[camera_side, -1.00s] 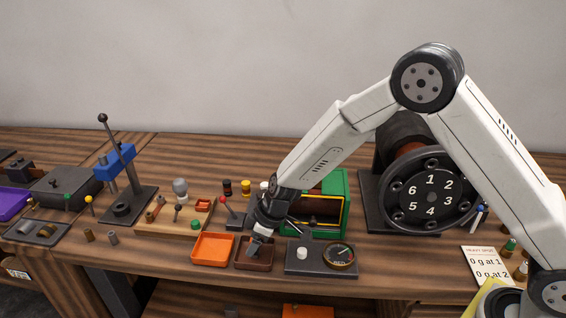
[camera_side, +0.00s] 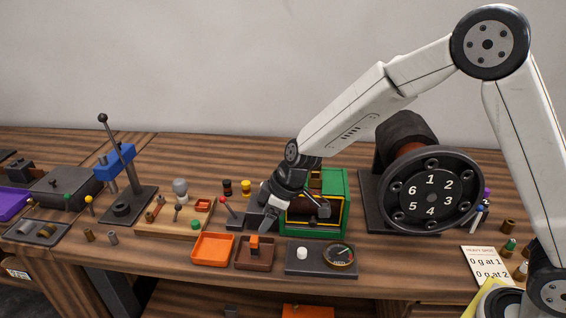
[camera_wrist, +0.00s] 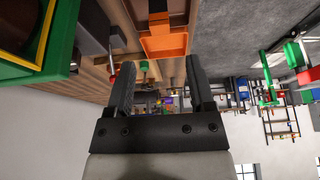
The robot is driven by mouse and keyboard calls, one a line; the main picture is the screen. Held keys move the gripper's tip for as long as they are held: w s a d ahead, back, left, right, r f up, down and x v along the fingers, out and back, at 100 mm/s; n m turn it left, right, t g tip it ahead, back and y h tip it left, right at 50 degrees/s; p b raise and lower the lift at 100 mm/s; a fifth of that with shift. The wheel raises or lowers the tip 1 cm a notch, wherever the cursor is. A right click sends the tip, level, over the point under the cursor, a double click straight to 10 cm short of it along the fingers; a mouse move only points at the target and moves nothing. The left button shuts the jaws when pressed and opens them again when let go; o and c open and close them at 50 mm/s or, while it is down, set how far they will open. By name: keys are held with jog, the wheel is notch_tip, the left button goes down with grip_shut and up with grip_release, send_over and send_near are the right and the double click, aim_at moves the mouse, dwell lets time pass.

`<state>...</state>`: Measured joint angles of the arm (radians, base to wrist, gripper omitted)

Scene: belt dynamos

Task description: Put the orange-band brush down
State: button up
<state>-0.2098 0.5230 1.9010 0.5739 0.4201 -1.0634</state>
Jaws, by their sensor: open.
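The orange-band brush (camera_side: 254,241) stands in the small brown tray (camera_side: 241,264) in the side view, its orange band showing above the rim. The lower part of the brush is hidden by the tray wall. My gripper (camera_side: 267,226) is open and empty, up and behind the tray, apart from the brush. In the wrist view my gripper's two dark fingers (camera_wrist: 161,68) are spread with nothing between them. The orange band of the brush (camera_wrist: 158,23) appears at the top of that view.
An orange tray (camera_side: 212,249) sits just left of the brown tray. A dark panel with a white knob and a gauge (camera_side: 320,268) stands to its right. The green-framed box (camera_side: 341,190) is close behind my gripper. A red-knobbed lever (camera_side: 225,202) stands nearby on the left.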

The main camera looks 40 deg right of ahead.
jog(key=shift+v, duration=1.85)
jog(key=s+d+f+m+h, duration=0.1)
jog(key=s+d+m, duration=0.3)
jog(key=s, duration=0.5)
jog(key=s+d+f+m+h, duration=0.1)
jog(key=s+d+m+h, duration=0.1)
jog(key=s+d+m, duration=0.3)
jog(key=s+d, duration=0.4)
jog(key=shift+g, duration=0.4)
jog(key=shift+c, duration=0.2)
